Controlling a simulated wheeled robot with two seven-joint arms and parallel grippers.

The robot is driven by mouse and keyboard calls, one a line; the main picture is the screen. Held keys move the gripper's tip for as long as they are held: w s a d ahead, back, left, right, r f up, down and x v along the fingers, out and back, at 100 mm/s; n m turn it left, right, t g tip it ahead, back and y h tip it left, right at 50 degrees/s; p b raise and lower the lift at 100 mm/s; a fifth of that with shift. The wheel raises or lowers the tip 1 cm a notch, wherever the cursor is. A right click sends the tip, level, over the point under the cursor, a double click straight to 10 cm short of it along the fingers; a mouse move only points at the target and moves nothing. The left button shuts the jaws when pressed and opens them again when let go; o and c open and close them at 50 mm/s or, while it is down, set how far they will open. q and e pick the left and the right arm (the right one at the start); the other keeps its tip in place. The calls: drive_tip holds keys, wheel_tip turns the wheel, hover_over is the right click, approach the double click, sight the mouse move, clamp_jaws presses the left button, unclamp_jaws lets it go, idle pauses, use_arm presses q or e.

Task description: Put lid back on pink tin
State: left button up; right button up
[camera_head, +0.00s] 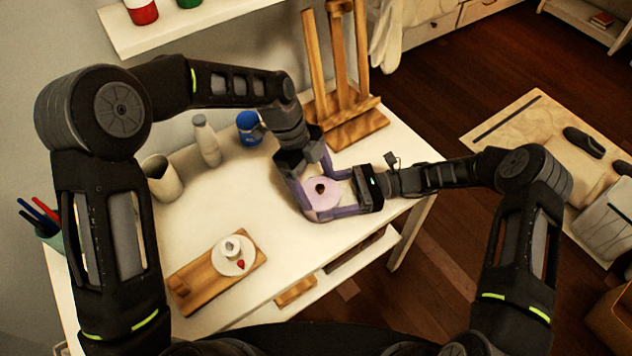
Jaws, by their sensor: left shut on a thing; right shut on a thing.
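The pink tin (321,203) is near the right part of the white table, seen from above as a pale pink round shape with a small dark knob-like spot (320,188) at its centre. This spot looks like part of the lid; I cannot tell whether the lid is seated or held just above. My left gripper (312,181) reaches in from behind and left, its fingers around the pink round shape. My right gripper (341,193) reaches in from the right, its fingers also around it. Both are shut on it; the fingers hide its sides and base.
A wooden board (200,280) bears a white round dish (233,262) with a small red piece. A cream vase (163,180), a grey-white bottle (207,142) and a blue cup (249,128) stand along the back. A wooden easel (355,130) stands behind the grippers. The table front centre is clear.

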use_arm(q)
drive_tip(key=shift+s+a+f, duration=0.15)
drive_tip(key=shift+a+f, duration=0.05)
drive_tip(key=shift+f, duration=0.25)
drive_tip(key=shift+r+y, duration=0.15)
drive_tip(key=shift+y, duration=0.15)
drive_tip(key=shift+d+r, duration=0.1)
drive_tip(key=shift+r, duration=0.25)
idle(0.9)
drive_tip(key=shift+f, duration=0.7)
idle(0.8)
drive_tip(key=shift+r, duration=0.3)
drive_tip(key=shift+s+r, duration=0.1)
drive_tip(key=shift+r, duration=0.2)
idle(1.5)
